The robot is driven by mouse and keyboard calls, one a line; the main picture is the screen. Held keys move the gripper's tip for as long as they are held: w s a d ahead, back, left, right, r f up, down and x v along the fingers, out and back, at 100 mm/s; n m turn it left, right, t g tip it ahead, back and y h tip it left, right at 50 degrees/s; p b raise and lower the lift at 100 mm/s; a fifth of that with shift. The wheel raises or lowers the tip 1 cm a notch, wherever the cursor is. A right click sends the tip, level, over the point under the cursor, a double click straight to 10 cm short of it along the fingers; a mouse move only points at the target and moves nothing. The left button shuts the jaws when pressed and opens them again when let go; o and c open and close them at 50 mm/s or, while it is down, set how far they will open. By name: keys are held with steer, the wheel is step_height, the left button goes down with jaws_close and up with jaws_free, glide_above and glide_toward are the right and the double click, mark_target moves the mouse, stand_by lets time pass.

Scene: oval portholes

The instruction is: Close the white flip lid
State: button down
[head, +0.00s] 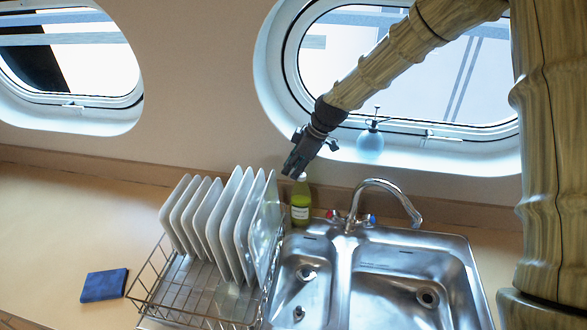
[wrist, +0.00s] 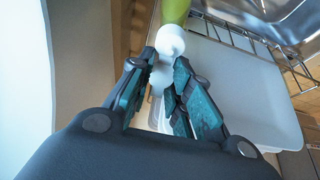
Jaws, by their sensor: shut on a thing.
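A green bottle (head: 300,208) stands upright behind the sink, next to the dish rack. Its white cap (head: 302,177) is partly hidden by my gripper (head: 289,168) in the head view. In the wrist view, the green bottle (wrist: 175,10) is at the top, with the round white cap (wrist: 171,40) below it. The white flip lid (wrist: 161,76) extends from the cap toward my gripper (wrist: 163,70) and looks open. My fingers are closed on the lid from both sides. The fingers hide part of the lid, so its exact angle is hard to tell.
A wire dish rack (head: 190,312) with several white plates (head: 208,220) stands left of the bottle. A faucet (head: 375,185) and steel double sink (head: 395,265) are to the right. A blue spray bottle (head: 370,143) stands at the window. A blue sponge (head: 104,285) lies left.

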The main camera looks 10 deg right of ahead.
steer(key=shift+d+r+y+b, duration=0.15)
steer(key=shift+y+b, duration=0.25)
steer(key=shift+b, duration=0.25)
stand_by(1.2)
steer(key=c, duration=1.5)
jaws_free()
steer(key=v, duration=1.2)
steer(key=shift+s, duration=0.2)
